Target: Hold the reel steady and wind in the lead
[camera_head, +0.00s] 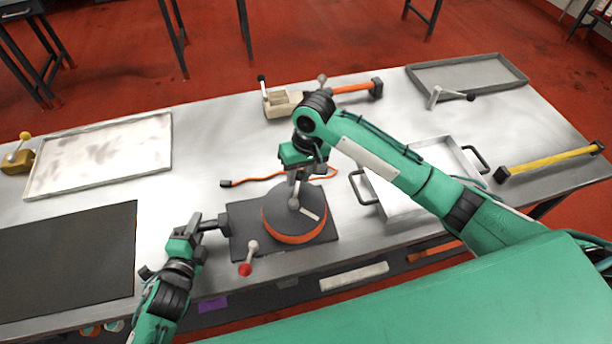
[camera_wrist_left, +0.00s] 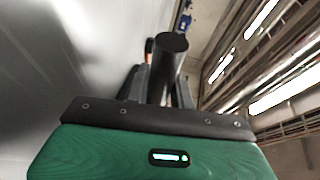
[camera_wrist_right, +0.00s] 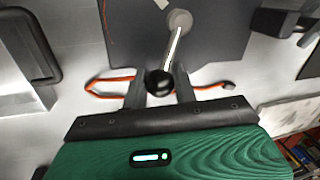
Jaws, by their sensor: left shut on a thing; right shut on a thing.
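The reel (camera_head: 285,232), a dark disc with an orange rim, sits on a dark base plate (camera_head: 243,217) near the table's front edge. An orange lead (camera_head: 268,180) lies behind it, ending in a dark plug (camera_head: 226,183) on the left. My left gripper (camera_head: 217,227) is at the plate's left edge, shut on a dark cylindrical grip (camera_wrist_left: 168,58). My right gripper (camera_head: 297,178) is above the reel, shut on the crank's black knob (camera_wrist_right: 159,83). The crank arm (camera_wrist_right: 174,48) shows in the right wrist view. My right gripper partly hides the reel's top.
A handled metal tray (camera_head: 376,205) is right of the reel. A white tray (camera_head: 60,150) and dark mat (camera_head: 70,255) lie left.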

